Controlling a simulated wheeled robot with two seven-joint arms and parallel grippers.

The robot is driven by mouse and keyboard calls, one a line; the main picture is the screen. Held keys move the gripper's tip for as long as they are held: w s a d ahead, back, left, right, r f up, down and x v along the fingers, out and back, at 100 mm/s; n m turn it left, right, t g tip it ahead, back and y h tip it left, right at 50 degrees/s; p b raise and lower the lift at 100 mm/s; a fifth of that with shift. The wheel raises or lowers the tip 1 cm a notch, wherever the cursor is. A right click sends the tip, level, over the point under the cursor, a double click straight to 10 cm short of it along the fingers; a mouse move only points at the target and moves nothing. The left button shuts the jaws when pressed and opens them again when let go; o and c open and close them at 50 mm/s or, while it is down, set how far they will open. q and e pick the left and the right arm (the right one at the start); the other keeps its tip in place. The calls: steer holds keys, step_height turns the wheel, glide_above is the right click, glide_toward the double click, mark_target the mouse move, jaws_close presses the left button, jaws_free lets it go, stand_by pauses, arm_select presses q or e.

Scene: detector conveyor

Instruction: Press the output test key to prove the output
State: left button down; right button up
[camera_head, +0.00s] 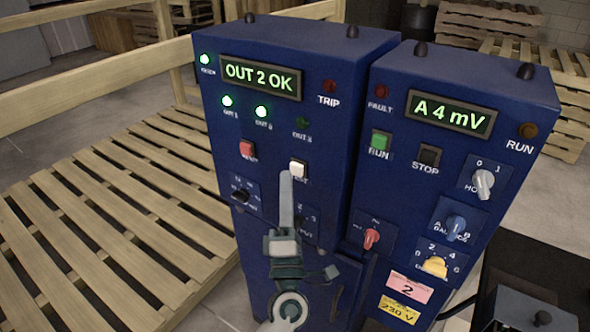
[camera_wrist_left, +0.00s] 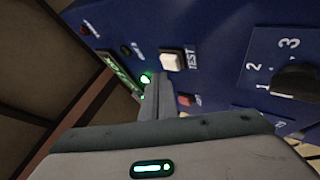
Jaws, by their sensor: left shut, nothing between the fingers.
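The white test key (camera_head: 298,168) sits on the front of the left blue cabinet (camera_head: 335,130). It also shows in the left wrist view, labelled TEST (camera_wrist_left: 172,60). My left gripper (camera_head: 286,178) is shut and empty, its fingertips just below and left of the key in the head view. In the left wrist view the fingertips (camera_wrist_left: 158,82) lie close to the key; I cannot tell whether they touch it. The display (camera_head: 261,77) reads "OUT 2 OK". The OUT 1 lamp (camera_head: 227,101) and OUT 2 lamp (camera_head: 261,112) glow green; the OUT 3 lamp (camera_head: 303,122) is dark. My right gripper is out of view.
A red key (camera_head: 247,149) lies left of the test key. A black selector knob (camera_wrist_left: 297,80) is nearby. The right cabinet (camera_head: 465,95) reads "A 4 mV" and carries several keys and knobs. Wooden slats and a rail (camera_head: 90,50) stand at the left.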

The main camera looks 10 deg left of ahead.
arm_select(q)
steer(key=shift+s, duration=0.1)
steer(key=shift+s+a+p, duration=0.15)
steer(key=shift+s+a, duration=0.15)
steer(key=shift+s, duration=0.45)
steer(key=shift+s+a+p, duration=0.15)
steer(key=shift+s+a, duration=0.1)
steer(key=shift+s, duration=0.55)
steer(key=shift+s+a+p, duration=0.15)
steer(key=shift+s+a, duration=0.15)
steer(key=shift+s, duration=0.45)
